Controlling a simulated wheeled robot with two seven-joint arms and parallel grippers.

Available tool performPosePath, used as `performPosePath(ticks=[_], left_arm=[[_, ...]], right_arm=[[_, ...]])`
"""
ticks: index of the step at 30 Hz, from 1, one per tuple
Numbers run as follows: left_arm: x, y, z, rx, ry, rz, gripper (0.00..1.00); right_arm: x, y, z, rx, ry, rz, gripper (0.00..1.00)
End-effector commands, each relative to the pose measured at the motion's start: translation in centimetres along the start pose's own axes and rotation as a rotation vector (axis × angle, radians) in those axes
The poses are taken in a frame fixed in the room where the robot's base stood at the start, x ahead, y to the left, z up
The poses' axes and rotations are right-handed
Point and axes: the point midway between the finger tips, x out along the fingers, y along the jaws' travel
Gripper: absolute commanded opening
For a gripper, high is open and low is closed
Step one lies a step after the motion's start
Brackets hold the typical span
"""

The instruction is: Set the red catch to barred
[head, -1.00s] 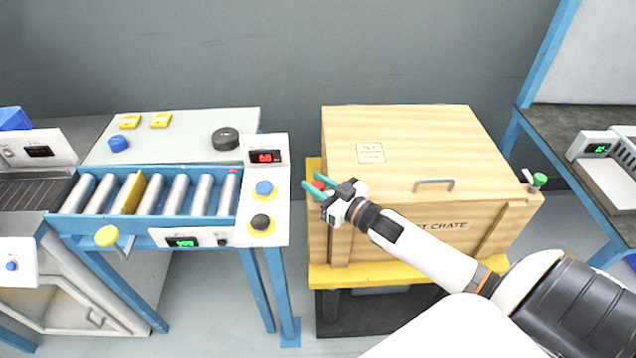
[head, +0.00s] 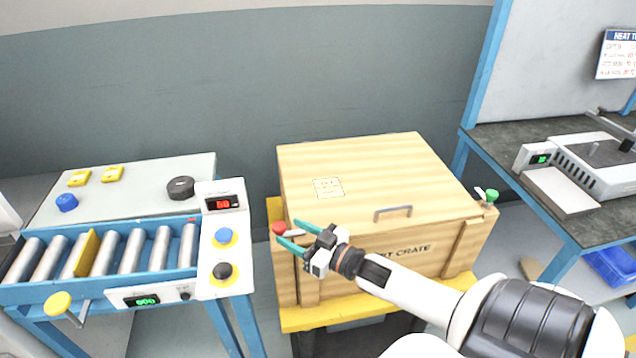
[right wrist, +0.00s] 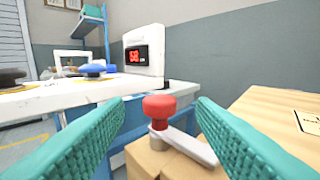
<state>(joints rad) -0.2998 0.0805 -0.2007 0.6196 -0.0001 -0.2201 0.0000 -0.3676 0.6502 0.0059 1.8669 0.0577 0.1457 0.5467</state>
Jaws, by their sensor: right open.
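The red catch (head: 280,229) is a red knob with a grey lever at the left front corner of the wooden crate (head: 350,215). In the right wrist view the red catch (right wrist: 159,107) stands upright on a wooden block, its grey lever (right wrist: 188,146) pointing toward the lower right. My right gripper (head: 286,232) is open, its two green fingers on either side of the knob. In the right wrist view the fingers (right wrist: 160,135) show a gap on both sides; I cannot tell how far ahead the knob is. My left gripper is not in view.
A green catch (head: 491,195) sits at the crate's right corner. Left is a roller conveyor (head: 130,255) with a control panel carrying blue (head: 225,237) and black (head: 222,271) buttons. A workbench (head: 545,160) stands at right. The crate lid has a handle (head: 393,212).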

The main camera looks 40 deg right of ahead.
Motion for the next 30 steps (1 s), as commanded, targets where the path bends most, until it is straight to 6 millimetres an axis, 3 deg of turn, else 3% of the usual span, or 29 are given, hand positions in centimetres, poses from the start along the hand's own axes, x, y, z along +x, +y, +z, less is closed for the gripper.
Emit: performPosePath(ticks=[6, 12, 30], left_arm=[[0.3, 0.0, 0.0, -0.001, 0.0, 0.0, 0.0], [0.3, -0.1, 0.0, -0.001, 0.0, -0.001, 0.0], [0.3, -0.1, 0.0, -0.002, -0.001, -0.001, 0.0]], right_arm=[[-4.2, 0.0, -0.1, 0.0, 0.003, 0.001, 0.51], [-6.4, 0.0, 0.0, 0.0, 0.0, 0.001, 0.51], [-7.0, 0.0, 0.1, -0.001, -0.001, 0.001, 0.51]])
